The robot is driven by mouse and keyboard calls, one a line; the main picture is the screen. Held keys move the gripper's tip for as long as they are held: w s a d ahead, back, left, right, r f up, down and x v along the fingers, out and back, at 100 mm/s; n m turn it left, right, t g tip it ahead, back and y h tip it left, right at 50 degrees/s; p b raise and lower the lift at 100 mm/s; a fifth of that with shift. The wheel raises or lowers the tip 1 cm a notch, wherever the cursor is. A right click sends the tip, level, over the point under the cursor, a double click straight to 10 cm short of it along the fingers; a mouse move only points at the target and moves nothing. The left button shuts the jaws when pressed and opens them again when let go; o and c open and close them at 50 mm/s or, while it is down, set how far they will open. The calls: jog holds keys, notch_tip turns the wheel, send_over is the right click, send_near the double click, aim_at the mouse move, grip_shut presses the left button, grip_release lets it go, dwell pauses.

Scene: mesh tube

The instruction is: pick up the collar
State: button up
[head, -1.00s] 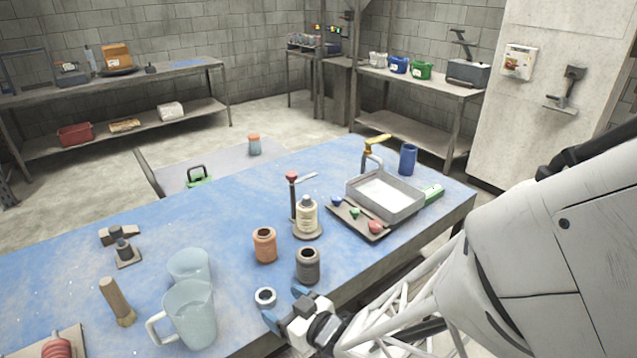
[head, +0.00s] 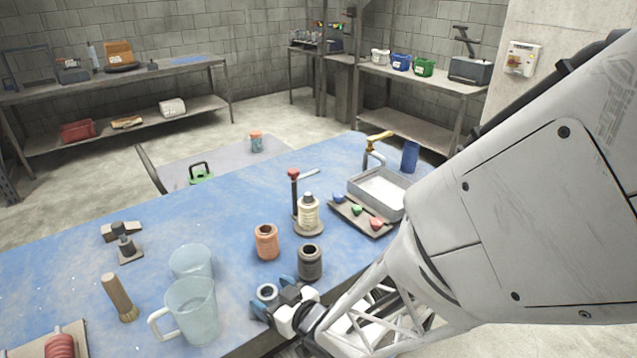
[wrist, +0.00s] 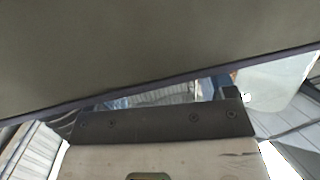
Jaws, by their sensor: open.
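The collar (head: 266,291) is a small grey metal ring on the blue table near its front edge. My gripper (head: 272,298) is at the collar, with its blue fingertips open around or beside it. One fingertip shows at the left of the ring and one behind it at the right. I cannot tell whether they touch it. The wrist view is mostly filled by a dark surface and a pale block, and the collar cannot be made out there.
A dark jar (head: 310,263) stands close to the right of my gripper, and a copper jar (head: 266,242) stands behind. A clear pitcher (head: 193,308) stands to the left. A bottle (head: 308,214) and a grey tray (head: 378,190) are farther back. Free blue tabletop lies at the left.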

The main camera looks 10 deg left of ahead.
jog(key=shift+w+a+f, duration=0.1)
jog(key=shift+w+a, duration=0.25)
jog(key=shift+a, duration=0.15)
jog(key=c, duration=1)
